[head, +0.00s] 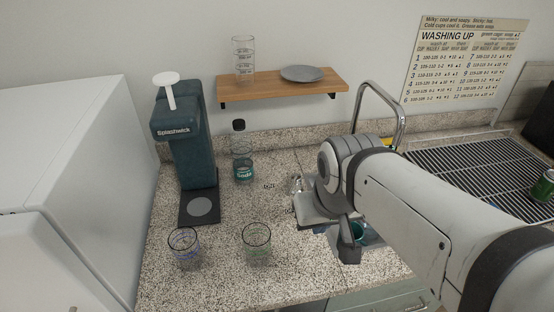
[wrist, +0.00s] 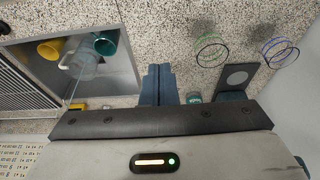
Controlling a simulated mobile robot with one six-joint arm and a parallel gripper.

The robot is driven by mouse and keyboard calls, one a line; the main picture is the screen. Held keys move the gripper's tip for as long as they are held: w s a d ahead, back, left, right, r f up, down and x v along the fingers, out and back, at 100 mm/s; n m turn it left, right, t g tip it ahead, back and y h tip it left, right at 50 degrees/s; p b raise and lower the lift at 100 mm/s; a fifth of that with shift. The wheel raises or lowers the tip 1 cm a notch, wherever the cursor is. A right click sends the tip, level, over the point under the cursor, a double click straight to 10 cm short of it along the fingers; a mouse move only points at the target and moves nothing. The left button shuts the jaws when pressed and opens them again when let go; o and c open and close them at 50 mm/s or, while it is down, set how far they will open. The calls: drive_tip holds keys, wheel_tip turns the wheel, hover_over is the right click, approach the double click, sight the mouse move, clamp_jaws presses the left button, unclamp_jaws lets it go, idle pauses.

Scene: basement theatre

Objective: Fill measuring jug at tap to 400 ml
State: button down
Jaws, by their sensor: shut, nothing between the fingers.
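My gripper (head: 348,246) is shut and empty, above the worktop beside the sink's near left edge. Its closed fingers show in the wrist view (wrist: 158,84). A clear jug-like vessel (wrist: 86,64) is in the sink (wrist: 122,82) in the wrist view, apart from my fingers; I cannot read any scale or water level. The arched metal tap (head: 402,112) rises behind my arm in the head view. My arm hides its base and most of the sink there. A tall clear marked glass vessel (head: 244,56) stands on the wall shelf.
A yellow mug (wrist: 50,49) and teal mug (wrist: 106,42) are in the sink. Two clear tumblers (head: 185,247) (head: 257,243), a soda bottle (head: 243,165) and a dark Splashwick machine (head: 192,140) stand left. A ribbed drainer (head: 470,165) lies right. The front worktop has free room.

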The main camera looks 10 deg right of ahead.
drive_tip(key=n+g+y+b, duration=0.25)
drive_tip(key=n+b, duration=0.55)
drive_tip(key=n, duration=0.4)
hover_over(293, 185)
drive_tip(key=a, duration=0.3)
drive_tip(key=s+d+x, duration=0.1)
drive_tip(key=d+x, duration=0.1)
drive_tip(key=x, duration=0.7)
drive_tip(key=shift+t+y, duration=0.35)
drive_tip(key=x, duration=0.4)
drive_tip(key=p+x, duration=0.1)
drive_tip(key=x, duration=0.4)
drive_tip(key=shift+a+f, duration=0.2)
drive_tip(key=shift+a, duration=0.1)
drive_tip(key=d, duration=0.1)
drive_tip(key=s+d+p, duration=0.1)
drive_tip(key=shift+s+d+r, duration=0.25)
drive_tip(key=shift+d, duration=0.15)
drive_tip(key=shift+s+d, duration=0.1)
drive_tip(key=shift+d, duration=0.2)
drive_tip(key=shift+d, duration=0.1)
drive_tip(key=shift+d+f, duration=0.1)
